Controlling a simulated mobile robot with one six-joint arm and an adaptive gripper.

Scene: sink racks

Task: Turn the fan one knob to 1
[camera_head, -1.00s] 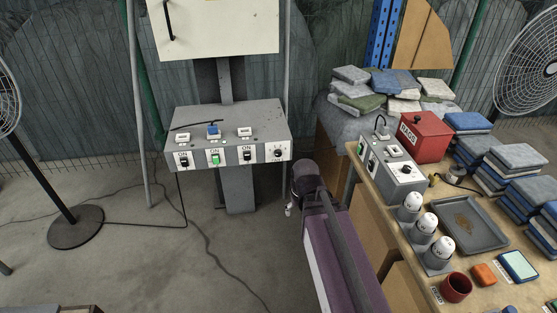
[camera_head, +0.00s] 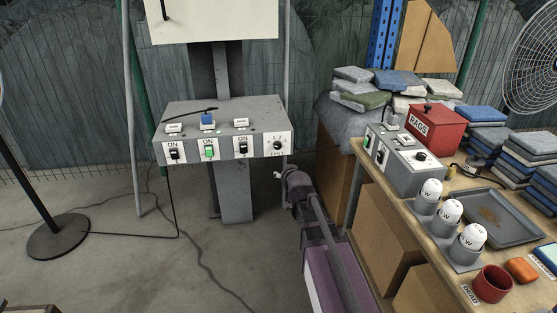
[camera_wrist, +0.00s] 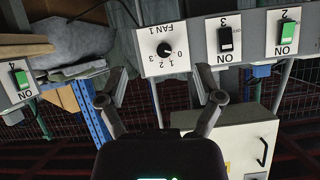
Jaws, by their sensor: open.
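The fan one knob is a small black dial on a white plate marked FAN 1, at the right end of the grey switch panel (camera_head: 225,118). It shows in the head view (camera_head: 277,146) and, upside down, near the top of the wrist view (camera_wrist: 165,49). Numbers 0 to 3 are printed around it; its exact pointer direction is too small to tell. My gripper (camera_wrist: 160,95) is open and empty, its two fingers spread apart below the knob in the wrist picture, not touching it. In the head view my gripper's end sits just below the panel's right end.
Several switches (camera_head: 209,151) line the panel left of the knob. A fan stand (camera_head: 57,236) is at left. Floor before the panel is clear.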

